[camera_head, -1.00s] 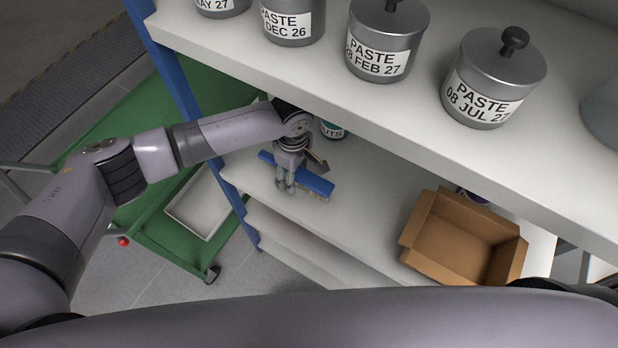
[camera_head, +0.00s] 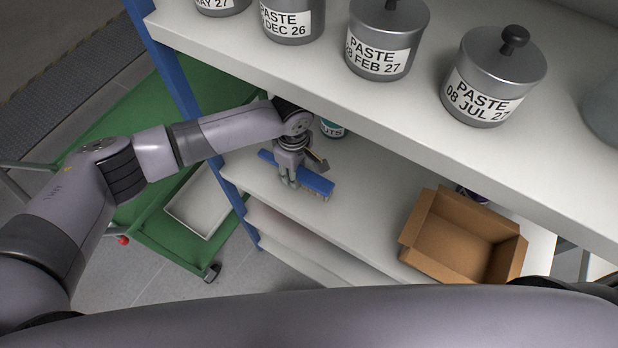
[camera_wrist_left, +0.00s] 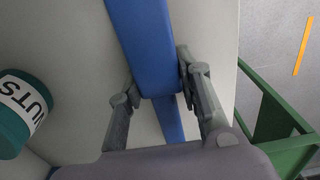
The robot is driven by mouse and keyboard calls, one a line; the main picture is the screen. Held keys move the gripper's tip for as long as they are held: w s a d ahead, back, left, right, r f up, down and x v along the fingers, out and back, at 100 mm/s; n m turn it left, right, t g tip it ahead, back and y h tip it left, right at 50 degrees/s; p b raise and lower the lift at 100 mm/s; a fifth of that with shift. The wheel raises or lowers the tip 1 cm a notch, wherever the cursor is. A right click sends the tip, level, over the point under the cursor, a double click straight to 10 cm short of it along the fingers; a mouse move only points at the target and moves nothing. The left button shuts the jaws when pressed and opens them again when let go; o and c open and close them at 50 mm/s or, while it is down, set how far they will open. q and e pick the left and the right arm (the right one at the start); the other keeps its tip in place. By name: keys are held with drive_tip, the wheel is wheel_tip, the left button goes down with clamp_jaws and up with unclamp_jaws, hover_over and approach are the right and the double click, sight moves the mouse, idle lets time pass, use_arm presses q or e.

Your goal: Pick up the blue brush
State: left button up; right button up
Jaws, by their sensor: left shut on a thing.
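The blue brush (camera_head: 315,183) lies along the middle shelf, its bristles facing down toward the shelf. My left gripper (camera_head: 288,180) reaches down over it, fingers on either side of its blue body. In the left wrist view the blue brush (camera_wrist_left: 145,45) runs between the two fingers of my left gripper (camera_wrist_left: 158,85), which is shut on it. Whether the bristles touch the shelf is hard to tell. My right gripper is not in view.
A teal jar labelled NUTS (camera_wrist_left: 20,110) stands close beside the gripper. An open cardboard box (camera_head: 462,240) sits to the right on the same shelf. The upper shelf (camera_head: 420,120) with several paste pots hangs above. A green cart (camera_head: 150,235) stands at the left.

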use_arm(q)
drive_tip(key=shift+r, duration=0.1)
drive_tip(key=shift+r, duration=0.2)
drive_tip(key=r, duration=0.1)
drive_tip(key=r+b, duration=0.1)
drive_tip(key=shift+s+a+r, duration=0.25)
drive_tip(key=shift+s+r, duration=0.05)
drive_tip(key=shift+r, duration=0.05)
drive_tip(key=shift+s+a+r+b, duration=0.1)
drive_tip(key=shift+s+a+b, duration=0.2)
drive_tip(key=shift+s+a, duration=1.7)
drive_tip(key=shift+s+a+f+b, duration=0.1)
drive_tip(key=shift+s+a+b, duration=0.25)
drive_tip(key=shift+s+a, duration=1.65)
drive_tip(key=shift+s+a+r+b, duration=0.1)
drive_tip(key=shift+s+a+b, duration=0.2)
drive_tip(key=shift+s+a, duration=1.7)
drive_tip(key=shift+s+d, duration=0.95)
drive_tip(key=shift+d, duration=0.05)
